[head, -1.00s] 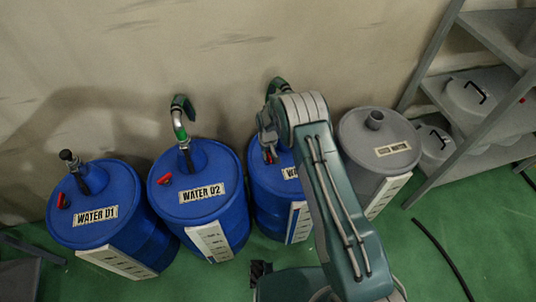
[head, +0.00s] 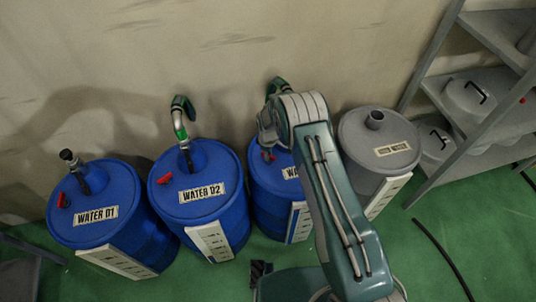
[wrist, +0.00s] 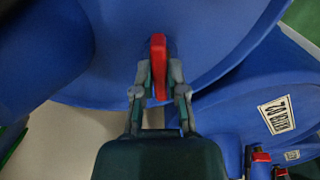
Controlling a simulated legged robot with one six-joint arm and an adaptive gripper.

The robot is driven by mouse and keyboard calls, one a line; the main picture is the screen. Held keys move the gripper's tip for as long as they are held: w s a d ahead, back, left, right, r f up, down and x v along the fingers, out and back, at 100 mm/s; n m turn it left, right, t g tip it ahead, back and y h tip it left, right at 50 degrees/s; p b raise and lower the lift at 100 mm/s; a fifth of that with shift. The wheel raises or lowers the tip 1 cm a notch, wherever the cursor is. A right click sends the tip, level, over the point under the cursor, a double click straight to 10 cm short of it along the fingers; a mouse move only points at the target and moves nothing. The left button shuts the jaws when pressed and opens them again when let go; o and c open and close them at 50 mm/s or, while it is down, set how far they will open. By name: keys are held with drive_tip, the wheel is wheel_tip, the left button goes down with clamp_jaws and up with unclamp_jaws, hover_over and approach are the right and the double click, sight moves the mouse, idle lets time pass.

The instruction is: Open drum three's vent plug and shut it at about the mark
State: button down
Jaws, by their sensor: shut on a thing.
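The third blue drum (head: 266,205) stands right of the drum labelled WATER D2 (head: 201,207). My arm hides much of its top and label. Its red vent plug (wrist: 158,64) shows upright in the wrist view, between the fingers of my gripper (wrist: 159,88). The gripper is shut on the plug, one finger on each side. In the head view my gripper (head: 266,150) is over the left part of the third drum's lid, and only a little red shows there. The mark is not clearly visible.
The WATER D1 drum (head: 98,215) stands at the left. A grey waste drum (head: 380,145) stands right of my arm. A grey shelf (head: 480,95) holds lidded pots. A black hose (head: 445,260) lies on the green floor.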

drive_tip(key=shift+f+n, duration=0.1)
drive_tip(key=shift+n, duration=0.3)
drive_tip(key=c, duration=0.7)
unclamp_jaws()
wheel_tip(320, 180, up, 12)
drive_tip(key=shift+f, duration=0.1)
